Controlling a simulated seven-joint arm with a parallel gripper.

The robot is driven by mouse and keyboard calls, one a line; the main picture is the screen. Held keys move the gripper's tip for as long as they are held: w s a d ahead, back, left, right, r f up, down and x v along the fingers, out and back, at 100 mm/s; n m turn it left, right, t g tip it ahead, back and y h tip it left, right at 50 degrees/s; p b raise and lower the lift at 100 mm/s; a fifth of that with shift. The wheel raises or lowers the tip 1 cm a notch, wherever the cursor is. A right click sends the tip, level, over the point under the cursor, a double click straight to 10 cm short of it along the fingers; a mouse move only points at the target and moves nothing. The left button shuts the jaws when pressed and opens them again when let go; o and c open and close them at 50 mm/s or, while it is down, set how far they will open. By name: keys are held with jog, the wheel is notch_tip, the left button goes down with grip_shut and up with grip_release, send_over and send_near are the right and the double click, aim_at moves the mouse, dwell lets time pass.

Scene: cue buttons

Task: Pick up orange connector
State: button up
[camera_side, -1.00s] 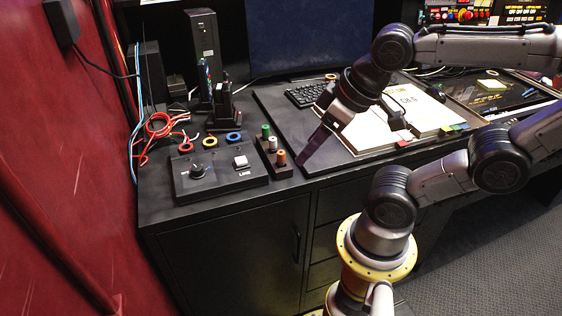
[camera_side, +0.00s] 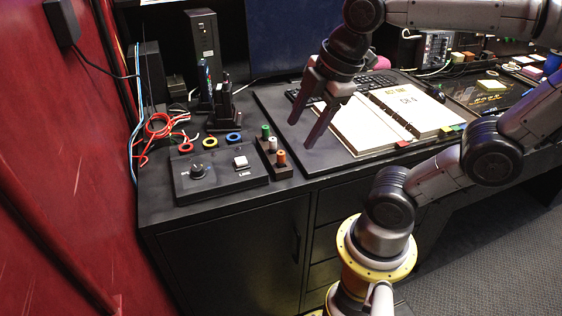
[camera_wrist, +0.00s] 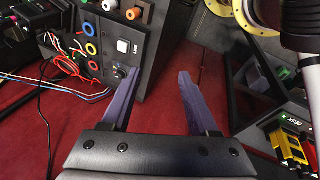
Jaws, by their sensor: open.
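The orange connector (camera_side: 281,157) stands upright in the near end of a small dark holder (camera_side: 274,153), behind the desk's front edge. It also shows at the top of the wrist view (camera_wrist: 132,13). A white connector (camera_side: 272,144) and a green connector (camera_side: 265,131) stand behind it in the same row. My gripper (camera_side: 303,134) is open and empty, to the right of the holder in the side view, with its fingers slanting down and left. In the wrist view the two purple fingers (camera_wrist: 158,72) are spread apart with nothing between them.
A control box (camera_side: 218,174) with a knob and a white button stands left of the holder. An open binder (camera_side: 372,128) and a keyboard (camera_side: 378,80) are on the right.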

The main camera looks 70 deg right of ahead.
jog(key=w+d+r+n+g, duration=0.1)
jog(key=w+d+n+g, duration=0.15)
jog(key=w+n, duration=0.3)
jog(key=n+g, duration=0.1)
jog(key=g, duration=0.1)
send_over(281, 152)
jog(key=f, duration=1.1)
jog(key=shift+w+a, duration=0.15)
jog(key=shift+a, duration=0.1)
jog(key=shift+s+d+f, duration=0.1)
jog(key=shift+f, duration=1.35)
jog(key=shift+s+d+f, duration=0.1)
jog(key=shift+f, duration=1.35)
grip_shut()
